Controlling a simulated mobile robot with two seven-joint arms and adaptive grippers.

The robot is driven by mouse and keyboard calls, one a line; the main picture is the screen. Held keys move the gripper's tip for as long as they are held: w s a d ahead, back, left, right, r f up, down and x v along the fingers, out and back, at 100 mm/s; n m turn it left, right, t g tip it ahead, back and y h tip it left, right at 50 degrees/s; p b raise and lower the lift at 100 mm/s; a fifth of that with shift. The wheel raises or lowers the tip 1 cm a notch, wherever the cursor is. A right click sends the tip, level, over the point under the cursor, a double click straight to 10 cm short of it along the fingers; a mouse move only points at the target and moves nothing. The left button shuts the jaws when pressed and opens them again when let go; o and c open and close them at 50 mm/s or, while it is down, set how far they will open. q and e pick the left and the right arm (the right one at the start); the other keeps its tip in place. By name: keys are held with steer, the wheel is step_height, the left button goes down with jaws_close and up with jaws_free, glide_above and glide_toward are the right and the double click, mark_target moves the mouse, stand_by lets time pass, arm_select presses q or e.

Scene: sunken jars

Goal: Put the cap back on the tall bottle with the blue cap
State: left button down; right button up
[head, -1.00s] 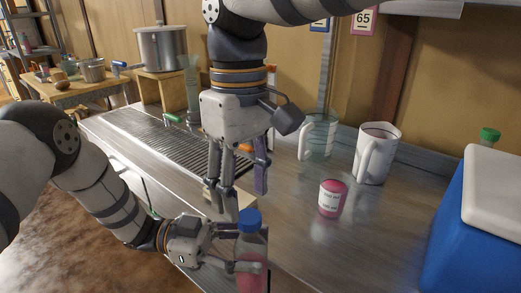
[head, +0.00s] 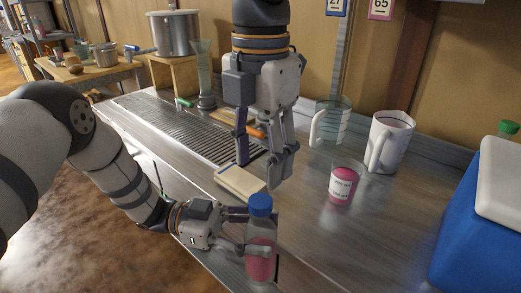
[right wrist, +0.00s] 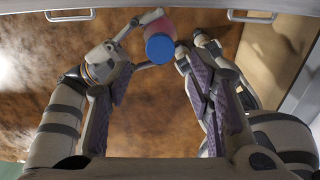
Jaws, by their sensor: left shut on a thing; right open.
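A pale block (head: 240,182) lies just behind the bottle. A glass jar with pink contents (head: 343,185), a white mug (head: 389,142) and a clear measuring jug (head: 330,123) stand to the right. A blue cooler (head: 480,235) fills the right edge. The drain grate (head: 160,120) is left.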

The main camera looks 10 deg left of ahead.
mark_target(261, 200)
step_height(261, 200, down, 7)
steer(key=shift+f, duration=0.2)
steer(key=shift+c, duration=0.6)
